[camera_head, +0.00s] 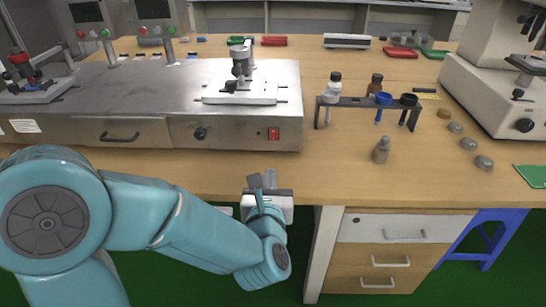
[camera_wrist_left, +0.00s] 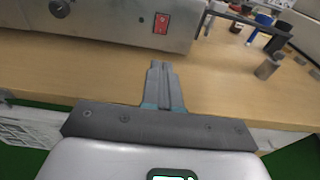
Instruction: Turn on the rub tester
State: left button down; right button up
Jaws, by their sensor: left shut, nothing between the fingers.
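The rub tester (camera_head: 170,85) is a long grey metal machine on the wooden bench. A red rocker switch (camera_head: 273,134) sits on its front face near the right end, with a black knob (camera_head: 200,133) to its left. In the left wrist view the red switch (camera_wrist_left: 161,24) is at the top, just beyond my fingers. My left gripper (camera_head: 262,180) is shut and empty. It is at the bench's front edge, below and in front of the switch, and apart from it. In the left wrist view the closed fingers (camera_wrist_left: 162,85) point toward the machine. My right gripper is not in view.
Several metal weights (camera_head: 468,144) lie farther right. A white microscope-like instrument (camera_head: 495,85) stands at the right. Bare bench lies between my gripper and the machine.

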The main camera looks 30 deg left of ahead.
pick_arm(q)
jog(key=p, duration=0.3)
send_near(273, 140)
jog(key=x, duration=0.7)
jog(key=shift+d, duration=0.1)
jog(key=shift+s+b, duration=0.1)
jog(key=shift+b, duration=0.25)
